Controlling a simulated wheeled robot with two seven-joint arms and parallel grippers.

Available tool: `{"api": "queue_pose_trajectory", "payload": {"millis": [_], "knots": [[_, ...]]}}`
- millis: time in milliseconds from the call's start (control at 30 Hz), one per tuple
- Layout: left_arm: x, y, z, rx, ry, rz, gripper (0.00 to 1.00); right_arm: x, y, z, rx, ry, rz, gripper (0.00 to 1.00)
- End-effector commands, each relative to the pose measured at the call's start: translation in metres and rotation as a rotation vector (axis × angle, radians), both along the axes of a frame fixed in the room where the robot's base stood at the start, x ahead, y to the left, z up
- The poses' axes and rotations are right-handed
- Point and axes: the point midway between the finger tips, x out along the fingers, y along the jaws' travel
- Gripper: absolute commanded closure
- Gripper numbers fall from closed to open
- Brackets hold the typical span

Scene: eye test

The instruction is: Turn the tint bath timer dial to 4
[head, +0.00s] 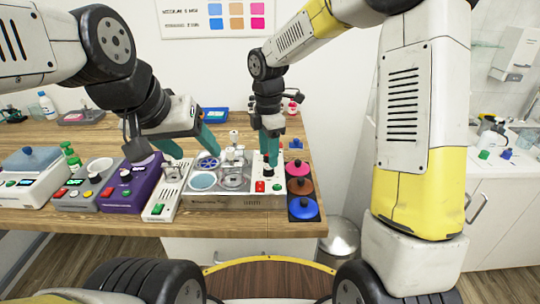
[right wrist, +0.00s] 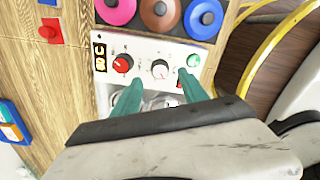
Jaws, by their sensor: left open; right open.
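A white control panel (right wrist: 145,50) shows in the right wrist view. It carries a small display with yellow digits (right wrist: 99,56), a red dial (right wrist: 122,63), a pale dial (right wrist: 159,69) with marks around it, and a green button (right wrist: 193,60). Its labels are too small to read, so I cannot tell which dial is the timer or its setting. My right gripper (right wrist: 165,92) is open and empty, its fingertips spread just short of the pale dial. In the head view the right gripper (head: 268,160) hides much of the panel. My left gripper (head: 188,146) is open above the bench, left of it.
Pots with pink (head: 298,169), brown (head: 299,186) and blue (head: 303,208) lids stand right of the panel. A purple device (head: 130,188) and a white device with a green button (head: 160,205) stand left. A red piece (right wrist: 50,31) lies on the wood.

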Motion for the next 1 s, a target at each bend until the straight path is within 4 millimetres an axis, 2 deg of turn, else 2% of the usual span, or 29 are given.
{"api": "queue_pose_trajectory", "payload": {"millis": [100,300,633,667,900,1000], "knots": [[0.000,0.000,0.000,0.000,0.000,0.000,0.39,-0.001,0.000,-0.021,0.000,0.003,0.000,0.49],[0.000,0.000,0.000,0.000,0.000,0.000,0.39,0.000,0.000,-0.042,0.000,0.001,-0.001,0.49],[0.000,0.000,0.000,0.000,0.000,0.000,0.39,0.000,0.000,-0.046,0.000,-0.001,-0.003,0.49],[0.000,0.000,0.000,0.000,0.000,0.000,0.39,0.000,0.000,-0.046,0.000,-0.001,-0.003,0.53],[0.000,0.000,0.000,0.000,0.000,0.000,0.39,0.000,0.000,-0.046,0.000,-0.001,-0.003,1.00],[0.000,0.000,0.000,0.000,0.000,0.000,0.39,0.000,0.000,-0.046,0.000,-0.001,-0.003,1.00]]}}
